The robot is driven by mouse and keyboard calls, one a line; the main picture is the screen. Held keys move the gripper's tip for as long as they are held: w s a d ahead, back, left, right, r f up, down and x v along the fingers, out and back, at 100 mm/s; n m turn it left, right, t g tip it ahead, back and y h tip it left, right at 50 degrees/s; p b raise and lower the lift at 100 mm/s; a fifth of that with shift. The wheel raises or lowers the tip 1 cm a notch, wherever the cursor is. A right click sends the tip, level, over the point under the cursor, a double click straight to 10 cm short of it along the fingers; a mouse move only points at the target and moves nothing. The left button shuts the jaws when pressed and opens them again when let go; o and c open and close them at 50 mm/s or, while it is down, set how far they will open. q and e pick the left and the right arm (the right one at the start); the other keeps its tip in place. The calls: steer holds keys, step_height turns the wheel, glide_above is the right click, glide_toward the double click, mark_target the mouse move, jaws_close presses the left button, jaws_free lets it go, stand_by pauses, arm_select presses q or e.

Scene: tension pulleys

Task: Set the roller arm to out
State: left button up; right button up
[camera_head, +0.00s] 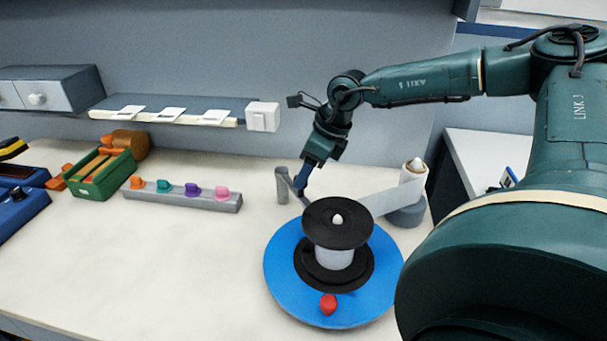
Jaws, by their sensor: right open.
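The roller arm (295,190) is a thin grey bar behind the spool, with an upright grey roller (282,185) at its left. My right gripper (301,187) reaches down from above and is at the bar, just right of the roller. It is open; the small view does not tell whether its fingers touch the bar. A black-flanged spool (337,222) stands on a blue disc (285,275) in front and hides part of the arm's base. My left gripper is not in view.
A pale strip (375,203) runs from the spool area to a white roll (412,175) on a grey base at right. A red knob (328,304) sits on the disc's front. A grey rail (185,196) with coloured pegs and a green box (100,172) stand left. The front-left table is clear.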

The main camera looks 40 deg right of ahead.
steer(key=shift+x, duration=1.1)
jaws_close()
